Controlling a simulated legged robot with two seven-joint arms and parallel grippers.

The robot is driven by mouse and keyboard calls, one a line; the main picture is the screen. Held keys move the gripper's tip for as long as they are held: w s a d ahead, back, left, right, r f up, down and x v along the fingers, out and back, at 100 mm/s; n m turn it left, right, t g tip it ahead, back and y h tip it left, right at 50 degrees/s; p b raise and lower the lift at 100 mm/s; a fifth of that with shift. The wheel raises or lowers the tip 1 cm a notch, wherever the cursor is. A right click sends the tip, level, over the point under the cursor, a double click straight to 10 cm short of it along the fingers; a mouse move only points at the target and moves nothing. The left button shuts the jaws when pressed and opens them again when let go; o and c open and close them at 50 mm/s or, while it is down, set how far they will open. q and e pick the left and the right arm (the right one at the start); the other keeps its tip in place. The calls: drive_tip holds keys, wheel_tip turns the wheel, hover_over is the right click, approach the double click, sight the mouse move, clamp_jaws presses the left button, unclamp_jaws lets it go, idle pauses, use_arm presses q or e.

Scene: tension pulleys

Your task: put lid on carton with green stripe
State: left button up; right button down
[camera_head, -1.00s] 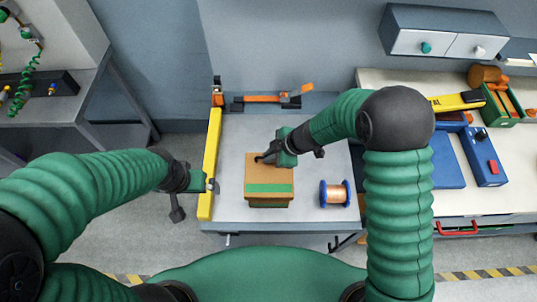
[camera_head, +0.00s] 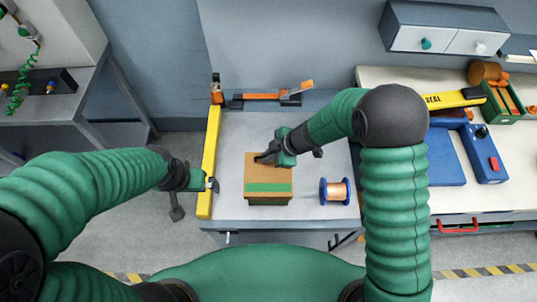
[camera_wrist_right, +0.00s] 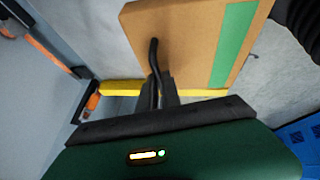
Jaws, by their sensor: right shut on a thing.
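A brown cardboard lid (camera_head: 268,170) with a green stripe lies flat over a carton (camera_head: 268,200) whose front shows below it on the table. The lid's edge covers the carton's top, so I cannot tell whether it is fully seated. My right gripper (camera_head: 268,157) is shut at the lid's far side, on a thin dark handle. In the right wrist view the right gripper (camera_wrist_right: 160,92) meets this dark handle (camera_wrist_right: 154,55) against the cardboard. My left gripper (camera_head: 211,185) is beside the yellow bar, left of the carton; its jaw opening is unclear.
A yellow bar (camera_head: 209,165) runs along the table's left edge. A spool of copper wire (camera_head: 336,191) stands right of the carton. An orange-handled tool (camera_head: 270,97) lies at the table's back. The table (camera_head: 235,140) is clear behind the carton.

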drive_tip(key=c, duration=1.5)
unclamp_jaws()
drive_tip(key=p+v, duration=0.4)
drive_tip(key=v, duration=1.2)
drive_tip(key=shift+d+r+p, duration=0.15)
drive_tip(key=shift+r+p, duration=0.15)
